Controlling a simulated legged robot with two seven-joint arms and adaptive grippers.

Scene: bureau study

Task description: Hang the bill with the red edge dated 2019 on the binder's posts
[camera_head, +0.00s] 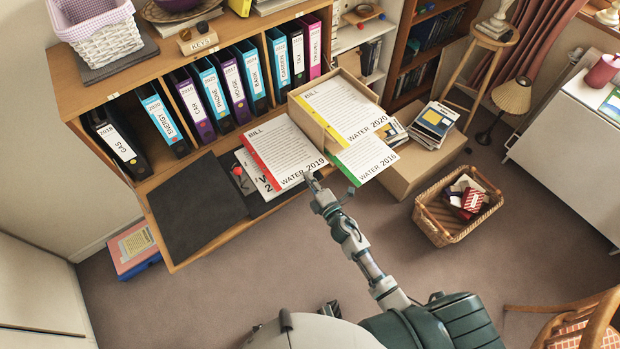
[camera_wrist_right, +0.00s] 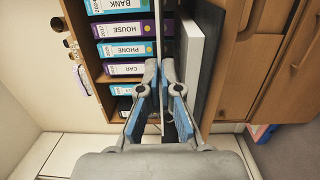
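The bill with the red edge dated 2019 (camera_head: 284,146) is a white sheet over the right part of the open black binder (camera_head: 196,207) on the desk shelf. My right gripper (camera_head: 309,178) is at its near right corner. In the right wrist view the fingers (camera_wrist_right: 160,72) are closed on a thin sheet seen edge-on, apart from the binder and its white papers. A red knob (camera_head: 238,171) shows at the binder's middle; the bill and papers hide most of the post area. A yellow-edged 2020 bill (camera_head: 345,107) and a green-edged 2016 bill (camera_head: 365,158) lie to the right.
Several labelled binders (camera_head: 190,100) stand in the shelf behind. An open cardboard box (camera_head: 305,118) is under the yellow-edged bill. A wicker basket (camera_head: 440,225) and a carton with books (camera_head: 410,165) are on the floor to the right. The floor in front is clear.

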